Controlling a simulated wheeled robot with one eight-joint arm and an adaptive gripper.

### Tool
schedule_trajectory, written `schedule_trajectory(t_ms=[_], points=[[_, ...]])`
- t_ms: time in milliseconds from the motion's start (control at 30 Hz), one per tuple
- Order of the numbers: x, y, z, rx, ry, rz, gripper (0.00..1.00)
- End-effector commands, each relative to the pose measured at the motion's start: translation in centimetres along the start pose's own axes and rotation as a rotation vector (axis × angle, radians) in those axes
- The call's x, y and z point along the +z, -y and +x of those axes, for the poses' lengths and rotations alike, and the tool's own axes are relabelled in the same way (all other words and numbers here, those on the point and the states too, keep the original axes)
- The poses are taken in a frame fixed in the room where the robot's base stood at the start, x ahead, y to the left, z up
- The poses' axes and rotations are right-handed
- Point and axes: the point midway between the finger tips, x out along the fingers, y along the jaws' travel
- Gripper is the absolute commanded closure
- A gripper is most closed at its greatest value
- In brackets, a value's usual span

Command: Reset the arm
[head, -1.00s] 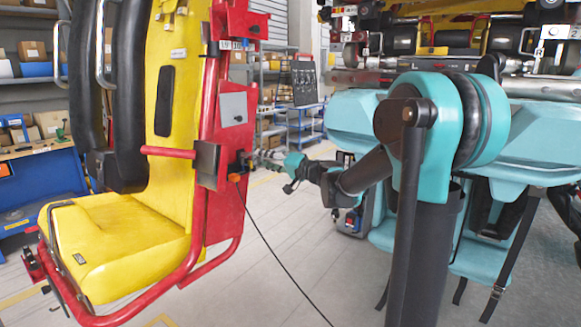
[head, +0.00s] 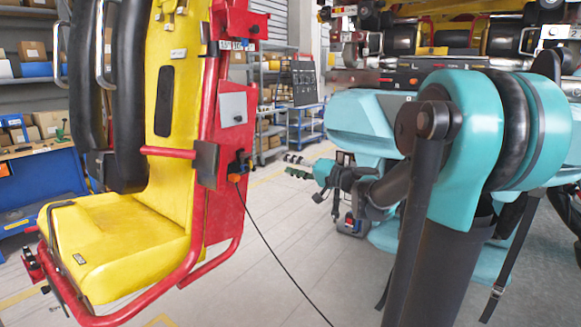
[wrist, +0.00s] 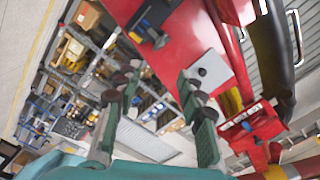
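My gripper (head: 291,165) is in the middle of the head view, to the right of the red back panel (head: 226,130) of the yellow seat (head: 120,245), with a gap between them. In the wrist view, the two green fingers of my gripper (wrist: 158,82) stand apart with nothing between them. The plug (head: 239,166), dark with blue and orange parts, is on the red panel with a black cable (head: 272,254) hanging from it. The plug (wrist: 152,34) also shows at the top of the wrist view, apart from the fingers.
A blue workbench (head: 40,190) and shelves (head: 35,75) are at the left. A blue cart (head: 305,125) is at the back. The grey floor (head: 270,220) between is clear.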

Motion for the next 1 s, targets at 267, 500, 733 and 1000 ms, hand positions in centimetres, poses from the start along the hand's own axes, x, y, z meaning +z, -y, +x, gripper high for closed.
schedule_trajectory(t_ms=[267,500,733,1000], points=[[3.7,-1.7,-0.9,0.084,0.075,-0.024,0.61],[15.1,-8.6,-6.5,0.412,0.311,-0.106,0.61],[23.3,-15.8,-16.2,0.794,0.484,-0.198,0.61],[27.0,-20.6,-26.4,1.146,0.562,-0.297,0.61]])
